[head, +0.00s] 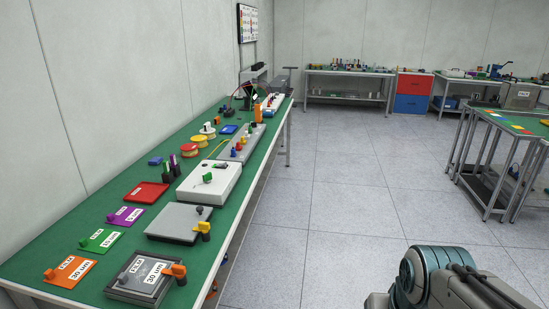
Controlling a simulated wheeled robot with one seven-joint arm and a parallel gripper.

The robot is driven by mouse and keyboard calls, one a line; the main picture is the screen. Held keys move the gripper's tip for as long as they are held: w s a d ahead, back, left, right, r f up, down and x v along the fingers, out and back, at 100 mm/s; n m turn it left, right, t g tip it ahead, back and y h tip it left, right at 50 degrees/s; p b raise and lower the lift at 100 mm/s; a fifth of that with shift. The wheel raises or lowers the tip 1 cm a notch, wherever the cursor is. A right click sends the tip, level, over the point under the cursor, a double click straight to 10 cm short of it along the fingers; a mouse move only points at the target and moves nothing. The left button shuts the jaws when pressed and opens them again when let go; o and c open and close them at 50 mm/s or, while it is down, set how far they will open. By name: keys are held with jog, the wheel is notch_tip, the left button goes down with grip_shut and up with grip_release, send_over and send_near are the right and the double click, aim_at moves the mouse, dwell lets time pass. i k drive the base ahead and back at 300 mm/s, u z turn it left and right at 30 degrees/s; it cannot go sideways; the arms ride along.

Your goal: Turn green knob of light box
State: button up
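A white box (199,190) lies on the long green-topped workbench on the left. A small green knob (207,177) stands on its top face, with a dark strip or display behind it. Whether this is the light box, no readable label tells. The knob is small in the picture and its exact angle cannot be told. My arm shows at the lower right, over the floor and well away from the bench. My gripper is not in view.
The workbench (57,215) also holds a grey box with a yellow handle (201,229), a dark plate with an orange handle (178,272), coloured label plates, a red tray (146,193) and spools. Open floor (320,220) lies right of the bench. Another table (510,125) stands at right.

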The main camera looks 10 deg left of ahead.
aim_at(207, 177)
jog(key=z, duration=0.1)
jog(key=i, duration=1.4)
jog(key=u, duration=1.3)
jog(key=i, duration=0.9)
jog(key=u, duration=1.05)
